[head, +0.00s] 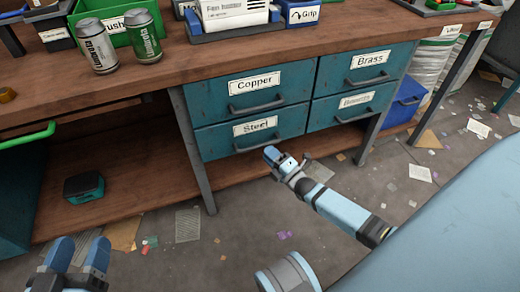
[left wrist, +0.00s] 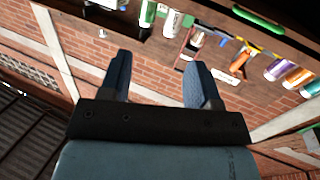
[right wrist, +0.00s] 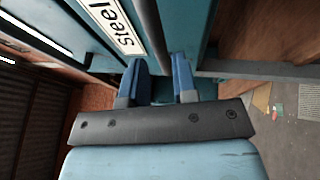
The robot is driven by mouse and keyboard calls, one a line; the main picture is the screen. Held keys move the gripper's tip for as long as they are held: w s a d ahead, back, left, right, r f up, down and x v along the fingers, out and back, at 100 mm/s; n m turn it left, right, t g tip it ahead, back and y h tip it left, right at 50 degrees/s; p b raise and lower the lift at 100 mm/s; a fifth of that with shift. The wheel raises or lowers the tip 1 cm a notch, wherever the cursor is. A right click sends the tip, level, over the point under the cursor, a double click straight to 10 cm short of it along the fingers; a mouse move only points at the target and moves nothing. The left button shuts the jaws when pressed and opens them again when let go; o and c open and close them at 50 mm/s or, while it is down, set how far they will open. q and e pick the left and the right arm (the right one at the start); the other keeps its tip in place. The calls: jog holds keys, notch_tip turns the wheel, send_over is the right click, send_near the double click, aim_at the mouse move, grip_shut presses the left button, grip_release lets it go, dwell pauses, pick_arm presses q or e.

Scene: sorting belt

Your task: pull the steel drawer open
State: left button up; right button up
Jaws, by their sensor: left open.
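The steel drawer (head: 215,140) is the teal lower-left drawer under the bench, labelled "Steel". Its front looks flush with the drawers around it. Its dark bar handle (head: 248,147) is partly covered by my right gripper (head: 285,157). In the right wrist view, the "Steel" label (right wrist: 112,22) is close, and the handle (right wrist: 160,35) runs down between the fingertips of my right gripper (right wrist: 160,75).
The copper drawer (head: 295,85) is directly above, with the brass drawer (head: 393,55) to its right. A bench leg (head: 195,150) stands left of the steel drawer. A blue bin (head: 400,108) sits at right. Paper scraps litter the floor; cans (head: 98,45) stand on the bench.

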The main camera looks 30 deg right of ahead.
aim_at(260, 146)
jog(key=b+x, duration=0.1)
jog(key=x, duration=0.3)
jog(key=shift+f, duration=0.1)
jog(key=shift+w+a, duration=0.1)
jog(key=shift+w, duration=0.35)
pick_arm(q)
jog(key=shift+w+a+r+m+t, duration=0.15)
jog(key=shift+w+a+m+t, duration=0.15)
jog(key=shift+w+m, duration=0.25)
jog(key=shift+s, duration=0.1)
